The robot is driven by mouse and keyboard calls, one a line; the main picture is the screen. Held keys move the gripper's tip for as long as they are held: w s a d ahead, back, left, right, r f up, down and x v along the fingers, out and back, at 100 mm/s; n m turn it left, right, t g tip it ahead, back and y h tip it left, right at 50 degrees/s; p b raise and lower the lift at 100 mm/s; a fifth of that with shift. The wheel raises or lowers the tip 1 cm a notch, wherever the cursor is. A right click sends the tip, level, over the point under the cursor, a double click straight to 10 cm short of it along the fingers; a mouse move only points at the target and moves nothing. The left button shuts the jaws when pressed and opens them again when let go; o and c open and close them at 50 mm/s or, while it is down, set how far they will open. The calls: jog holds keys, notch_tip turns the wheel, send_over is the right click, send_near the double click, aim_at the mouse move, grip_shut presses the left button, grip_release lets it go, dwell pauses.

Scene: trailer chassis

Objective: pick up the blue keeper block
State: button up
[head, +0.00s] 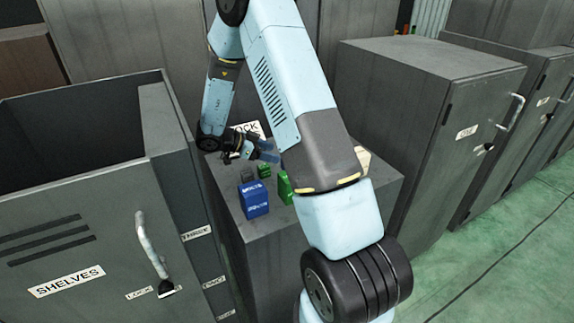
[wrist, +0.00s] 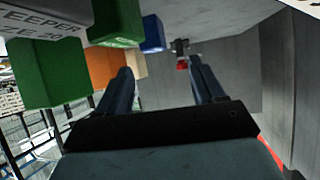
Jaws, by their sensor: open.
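A blue block (head: 254,200) with white lettering stands on the grey cabinet top near its front edge in the head view. The lettering is too small to read. A blue block (wrist: 152,33) also shows at the top of the wrist view, beyond the fingers; I cannot tell if it is the same one. My gripper (head: 240,155) is over the back left of the cabinet top, behind the blue block and apart from it. In the wrist view my gripper's two fingers (wrist: 165,85) are spread wide with nothing between them.
Green blocks (head: 284,187) (wrist: 50,72) stand near the blue one, with a small dark grey block (head: 247,175) beside them. A grey lettered block (wrist: 45,20) is close in the wrist view. An open-topped shelves cabinet (head: 150,120) rises at left. My arm hides part of the cabinet top.

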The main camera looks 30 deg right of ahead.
jog(key=shift+s+d+f+g, duration=0.25)
jog(key=shift+s+f+g, duration=0.05)
jog(key=shift+f, duration=0.05)
jog(key=shift+f+x, duration=0.2)
jog(key=shift+x, duration=3.2)
jog(key=shift+w, duration=0.15)
jog(key=c, duration=1.2)
